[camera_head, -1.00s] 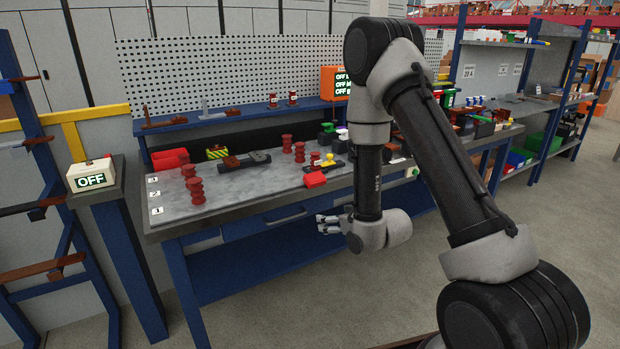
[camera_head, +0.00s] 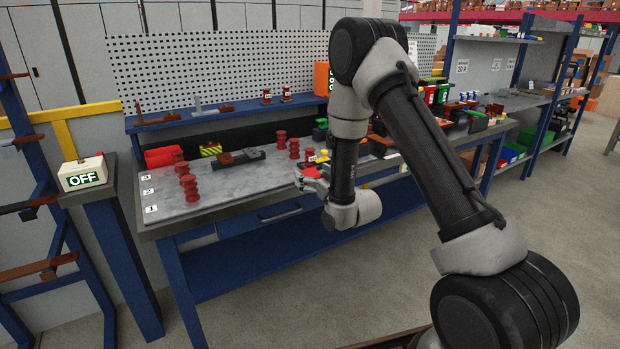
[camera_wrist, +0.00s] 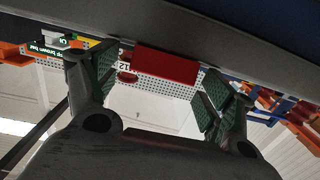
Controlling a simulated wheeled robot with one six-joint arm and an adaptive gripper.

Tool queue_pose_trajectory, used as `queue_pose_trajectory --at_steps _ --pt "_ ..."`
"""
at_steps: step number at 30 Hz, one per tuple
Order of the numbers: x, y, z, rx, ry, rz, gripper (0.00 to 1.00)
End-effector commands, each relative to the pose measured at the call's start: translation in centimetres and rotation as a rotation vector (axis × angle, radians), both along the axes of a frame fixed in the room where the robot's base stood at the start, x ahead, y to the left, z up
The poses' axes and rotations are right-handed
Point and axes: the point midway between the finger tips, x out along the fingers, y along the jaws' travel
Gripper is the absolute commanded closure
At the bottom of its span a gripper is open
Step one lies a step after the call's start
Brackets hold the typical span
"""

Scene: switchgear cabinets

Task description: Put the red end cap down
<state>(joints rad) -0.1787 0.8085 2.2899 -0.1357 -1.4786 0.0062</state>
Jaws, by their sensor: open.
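The red end cap (camera_wrist: 167,65) is a plain red block at the edge of the grey worktop (camera_wrist: 75,30). In the wrist view, which looks upside down, it shows between my two spread fingers, with a gap on either side. My gripper (camera_wrist: 162,85) is open and holds nothing. In the head view, my gripper (camera_head: 309,183) is at the front edge of the worktop, and the red end cap (camera_head: 311,173) shows just behind the fingers, partly hidden by them.
Red ribbed insulators (camera_head: 188,187) and dark fixtures (camera_head: 238,158) stand on the worktop. A red bin (camera_head: 163,157) is at its back left. An OFF box (camera_head: 82,173) stands left of the bench. Shelving (camera_head: 505,38) is at the right. Floor in front is clear.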

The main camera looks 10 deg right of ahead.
Motion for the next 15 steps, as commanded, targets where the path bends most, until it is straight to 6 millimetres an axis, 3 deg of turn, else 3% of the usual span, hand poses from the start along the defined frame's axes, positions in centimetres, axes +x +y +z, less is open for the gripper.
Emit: queue_pose_trajectory --at_steps 4,10,15 --pt "-0.03 0.0 -0.01 0.0 0.0 0.0 0.21" --pt "-0.04 0.0 0.0 0.0 0.0 0.0 0.58" --pt "-0.05 -0.01 0.0 0.0 0.0 0.0 0.63"
